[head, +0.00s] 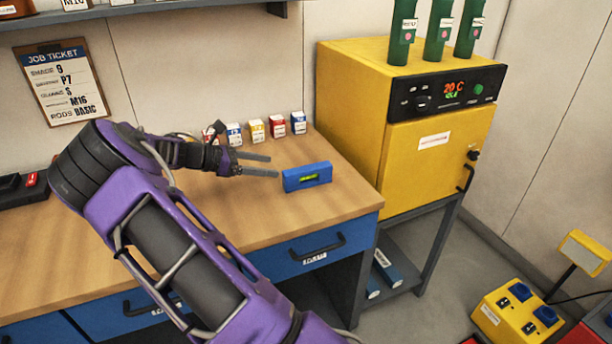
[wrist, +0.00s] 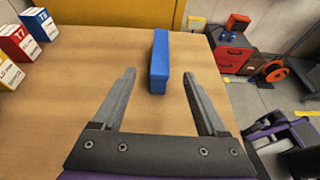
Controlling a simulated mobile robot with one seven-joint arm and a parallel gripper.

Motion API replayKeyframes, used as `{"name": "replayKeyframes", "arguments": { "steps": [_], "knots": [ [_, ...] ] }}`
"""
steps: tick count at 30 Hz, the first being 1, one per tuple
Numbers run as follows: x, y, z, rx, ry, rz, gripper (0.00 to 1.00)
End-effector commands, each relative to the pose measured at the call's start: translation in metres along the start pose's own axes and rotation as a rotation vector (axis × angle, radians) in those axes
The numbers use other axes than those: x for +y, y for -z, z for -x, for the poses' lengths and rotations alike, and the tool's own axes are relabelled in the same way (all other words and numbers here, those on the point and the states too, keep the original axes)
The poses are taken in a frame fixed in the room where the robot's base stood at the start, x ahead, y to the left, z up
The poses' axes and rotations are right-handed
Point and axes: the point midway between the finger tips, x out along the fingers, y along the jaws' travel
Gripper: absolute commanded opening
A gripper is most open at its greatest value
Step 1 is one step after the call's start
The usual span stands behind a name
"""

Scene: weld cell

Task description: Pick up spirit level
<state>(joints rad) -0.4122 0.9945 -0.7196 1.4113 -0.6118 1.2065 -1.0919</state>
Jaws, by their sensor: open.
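The blue spirit level (head: 307,177) with a green vial stands on the wooden bench top near its right end. In the wrist view the spirit level (wrist: 159,62) shows end-on as a long blue bar, pointing away from me. My gripper (head: 274,165) is open and empty, just left of the level in the head view. In the wrist view my gripper (wrist: 160,72) has its two grey fingers spread wide, with the level's near end between the fingertips or just beyond them. I cannot tell which.
Several small coloured boxes (head: 257,130) stand along the back of the bench (head: 330,205); some show at left in the wrist view (wrist: 14,44). A yellow oven (head: 357,100) stands right of the bench. Bare wood surrounds the level.

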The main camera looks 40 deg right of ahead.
Motion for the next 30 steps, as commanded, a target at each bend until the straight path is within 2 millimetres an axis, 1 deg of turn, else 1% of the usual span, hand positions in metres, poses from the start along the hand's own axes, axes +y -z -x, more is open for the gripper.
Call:
{"name": "replayKeyframes", "arguments": {
  "steps": [1, 3, 6, 9, 12, 17, 25, 27, 30],
  "knots": [
    [-0.001, 0.000, -0.013, -0.002, 0.004, 0.000, 0.75],
    [-0.001, 0.000, -0.028, -0.002, 0.003, 0.000, 0.75],
    [-0.001, 0.000, -0.048, -0.001, 0.002, -0.001, 0.75],
    [0.000, 0.000, -0.064, -0.002, 0.001, 0.000, 0.75],
    [0.000, 0.000, -0.073, -0.001, -0.001, -0.001, 0.75],
    [0.000, -0.001, -0.083, -0.001, -0.001, -0.001, 0.75],
    [-0.002, -0.003, -0.121, -0.001, 0.000, -0.001, 0.75],
    [-0.002, -0.003, -0.127, -0.001, -0.001, -0.001, 0.75],
    [-0.002, -0.003, -0.129, 0.000, -0.003, -0.001, 0.75]
  ]
}}
